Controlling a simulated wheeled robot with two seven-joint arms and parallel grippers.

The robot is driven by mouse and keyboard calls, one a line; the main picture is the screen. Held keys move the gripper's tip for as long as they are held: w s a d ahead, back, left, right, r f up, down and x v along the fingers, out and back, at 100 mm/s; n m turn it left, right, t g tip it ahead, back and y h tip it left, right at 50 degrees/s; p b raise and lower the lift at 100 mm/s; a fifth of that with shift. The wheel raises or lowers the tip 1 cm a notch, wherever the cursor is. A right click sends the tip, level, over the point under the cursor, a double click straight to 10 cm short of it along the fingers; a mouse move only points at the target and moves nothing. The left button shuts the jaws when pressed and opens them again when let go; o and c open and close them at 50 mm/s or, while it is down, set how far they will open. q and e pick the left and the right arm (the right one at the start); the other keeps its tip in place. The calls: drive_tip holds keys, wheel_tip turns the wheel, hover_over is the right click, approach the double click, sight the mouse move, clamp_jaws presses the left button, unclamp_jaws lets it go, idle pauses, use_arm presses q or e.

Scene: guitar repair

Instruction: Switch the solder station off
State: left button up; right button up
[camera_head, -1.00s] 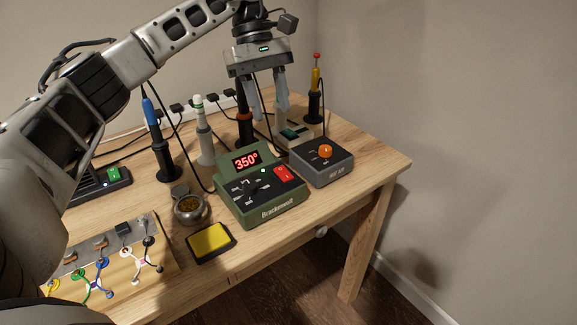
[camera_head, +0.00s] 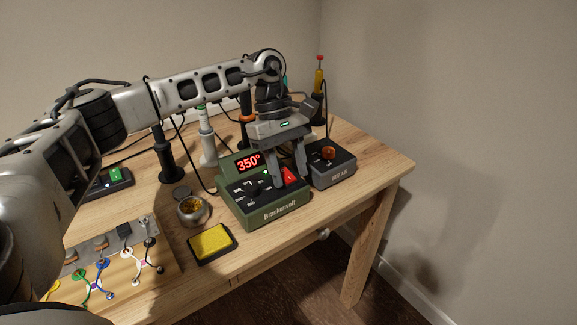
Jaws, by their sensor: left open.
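The green solder station (camera_head: 268,213) stands near the front of the wooden table, its red display (camera_head: 248,163) reading 350°. A small green light shows beside the display. Its red rocker switch (camera_head: 289,175) is at the right of the top panel, lit red and partly hidden by a finger. My left gripper (camera_head: 290,183) is open and points down over the right part of the station, its fingers on either side of the switch. I cannot tell whether a fingertip touches the panel. My right gripper is out of view.
A grey hot air box (camera_head: 335,174) with an orange knob stands close to the right of the station. A yellow sponge (camera_head: 212,242) and a brass wool pot (camera_head: 193,210) sit to its left. Tool holders (camera_head: 168,160) stand behind. Guitar wiring lies at front left.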

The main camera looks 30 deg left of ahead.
use_arm(q)
clamp_jaws()
drive_tip(key=shift+w+a+f+h+b, duration=0.1)
drive_tip(key=shift+a+f+h+b, duration=0.15)
drive_tip(key=shift+h+b, duration=0.45)
drive_tip(key=shift+g+h+b, duration=0.3)
drive_tip(key=shift+g+h, duration=0.1)
drive_tip(key=shift+w+a+r+h+b, duration=0.15)
drive_tip(key=shift+r+h+b, duration=0.1)
drive_tip(key=shift+h+b, duration=0.15)
drive_tip(key=shift+r, duration=0.1)
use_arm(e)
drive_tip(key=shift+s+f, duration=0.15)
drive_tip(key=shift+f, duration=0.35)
use_arm(q)
unclamp_jaws()
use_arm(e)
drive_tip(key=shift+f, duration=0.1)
